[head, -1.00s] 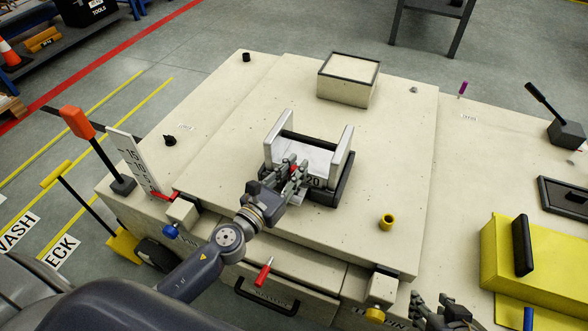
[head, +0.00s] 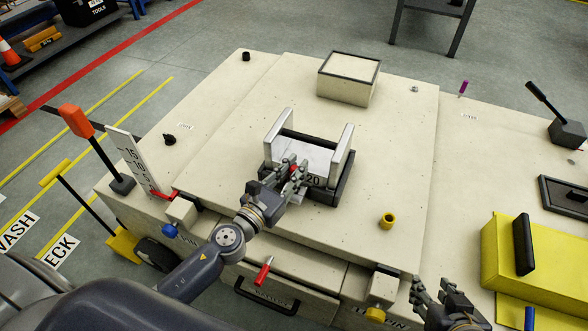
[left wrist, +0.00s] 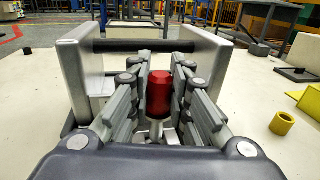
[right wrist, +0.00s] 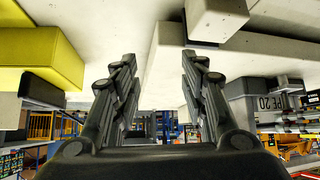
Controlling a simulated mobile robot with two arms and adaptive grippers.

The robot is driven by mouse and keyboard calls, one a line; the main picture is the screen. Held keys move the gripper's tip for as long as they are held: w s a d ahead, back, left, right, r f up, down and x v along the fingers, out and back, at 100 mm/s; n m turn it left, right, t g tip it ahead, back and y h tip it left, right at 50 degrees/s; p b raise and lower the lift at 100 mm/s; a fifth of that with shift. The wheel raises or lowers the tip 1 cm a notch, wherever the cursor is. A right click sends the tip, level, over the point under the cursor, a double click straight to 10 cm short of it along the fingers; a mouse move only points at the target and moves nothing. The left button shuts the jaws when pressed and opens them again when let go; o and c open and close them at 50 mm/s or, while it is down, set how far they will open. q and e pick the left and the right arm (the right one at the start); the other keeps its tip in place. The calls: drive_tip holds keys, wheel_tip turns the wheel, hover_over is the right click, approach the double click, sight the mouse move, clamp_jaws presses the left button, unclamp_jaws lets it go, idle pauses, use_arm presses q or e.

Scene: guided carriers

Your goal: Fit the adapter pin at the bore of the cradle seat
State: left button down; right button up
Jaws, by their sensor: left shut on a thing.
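The adapter pin, with a red faceted head (left wrist: 159,92) and a pale metal part below it, stands upright between the fingers of my left gripper (head: 294,168). In the left wrist view, my left gripper (left wrist: 159,85) is shut on it. The cradle seat (head: 342,152) has two upright metal side plates and a black base; a plate also shows in the left wrist view (left wrist: 88,78). The pin is between the plates, near the front edge. Its lower end and the bore are hidden. My right gripper (head: 438,288) is open and empty; its spread fingers show in the right wrist view (right wrist: 160,80).
A yellow ring (head: 388,221) lies right of the cradle on the pale bench top (head: 230,130). A square block (head: 347,85) stands behind the cradle. An orange-topped lever (head: 90,140) and scale plate (head: 128,160) stand left. A yellow box (head: 500,265) is at right.

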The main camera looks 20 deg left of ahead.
use_arm(q)
drive_tip(key=shift+f, duration=0.15)
use_arm(e)
drive_tip(key=shift+w+a+r+t, duration=0.25)
drive_tip(key=shift+w+r+t, duration=0.15)
drive_tip(key=shift+w, duration=0.2)
use_arm(q)
drive_tip(key=shift+f, duration=0.1)
use_arm(e)
drive_tip(key=shift+w+a+r, duration=0.1)
drive_tip(key=shift+w+r, duration=0.15)
use_arm(q)
drive_tip(key=shift+b, duration=0.3)
use_arm(e)
drive_tip(key=shift+w+a+r+t, duration=0.1)
drive_tip(key=shift+w+r+t, duration=0.1)
drive_tip(key=shift+w+t, duration=0.1)
drive_tip(key=shift+r, duration=0.1)
use_arm(q)
drive_tip(key=shift+f, duration=0.1)
use_arm(e)
drive_tip(key=shift+w+a+r, duration=0.1)
drive_tip(key=shift+w+r, duration=0.1)
drive_tip(key=shift+w, duration=0.05)
use_arm(q)
drive_tip(key=shift+f, duration=0.1)
use_arm(e)
drive_tip(key=shift+w+a+r+t+y, duration=0.15)
drive_tip(key=shift+w+r+t+y, duration=0.15)
drive_tip(key=shift+t, duration=0.2)
